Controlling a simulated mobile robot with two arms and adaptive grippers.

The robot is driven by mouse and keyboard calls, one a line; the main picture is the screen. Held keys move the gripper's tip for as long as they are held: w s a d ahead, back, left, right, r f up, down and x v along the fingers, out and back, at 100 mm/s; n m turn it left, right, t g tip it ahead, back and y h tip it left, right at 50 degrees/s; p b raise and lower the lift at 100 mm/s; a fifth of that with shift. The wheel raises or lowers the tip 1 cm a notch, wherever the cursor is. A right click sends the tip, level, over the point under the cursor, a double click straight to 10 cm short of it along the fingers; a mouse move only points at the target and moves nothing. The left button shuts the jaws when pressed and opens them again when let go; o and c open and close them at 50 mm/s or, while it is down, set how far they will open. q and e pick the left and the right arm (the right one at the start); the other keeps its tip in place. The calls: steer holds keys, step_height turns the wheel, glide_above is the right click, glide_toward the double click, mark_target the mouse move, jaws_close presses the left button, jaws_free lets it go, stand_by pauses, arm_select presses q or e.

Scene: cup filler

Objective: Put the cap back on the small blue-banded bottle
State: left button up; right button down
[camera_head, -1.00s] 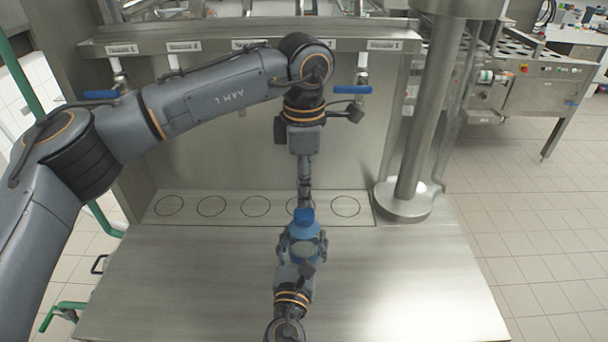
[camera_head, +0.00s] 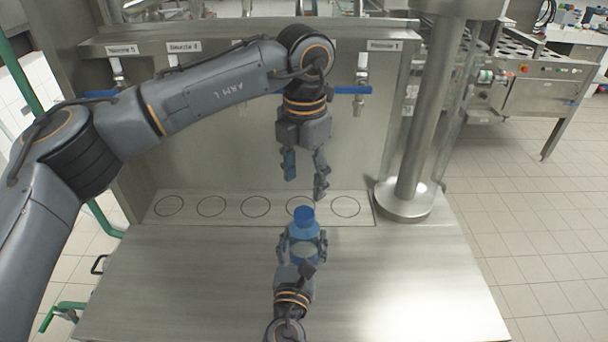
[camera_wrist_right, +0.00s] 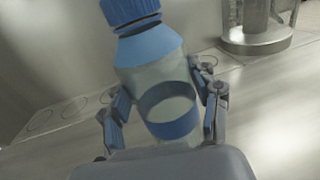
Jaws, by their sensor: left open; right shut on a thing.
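The small blue-banded bottle (camera_head: 304,238) is upright over the front part of the worktop, with a blue shoulder and a blue band around its clear body; it also shows in the right wrist view (camera_wrist_right: 155,80). The blue cap (camera_head: 304,213) sits on top of its neck, and in the right wrist view (camera_wrist_right: 130,10) a thin dark line shows below it. I cannot tell how tightly it sits. My right gripper (camera_head: 303,246) is shut around the bottle's body. My left gripper (camera_head: 306,183) is open and empty just above the cap, apart from it.
Several ringed places (camera_head: 256,206) lie along the back of the steel worktop (camera_head: 400,275). Taps with blue levers (camera_head: 352,90) hang from the panel above. A thick steel column (camera_head: 412,160) stands at the right. The worktop's left and right parts are clear.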

mark_target(304, 212)
arm_select(q)
steer(key=shift+f, duration=3.95)
steer(key=c, duration=1.2)
steer(key=o, duration=1.4)
steer(key=shift+c, duration=0.2)
step_height(304, 212, up, 12)
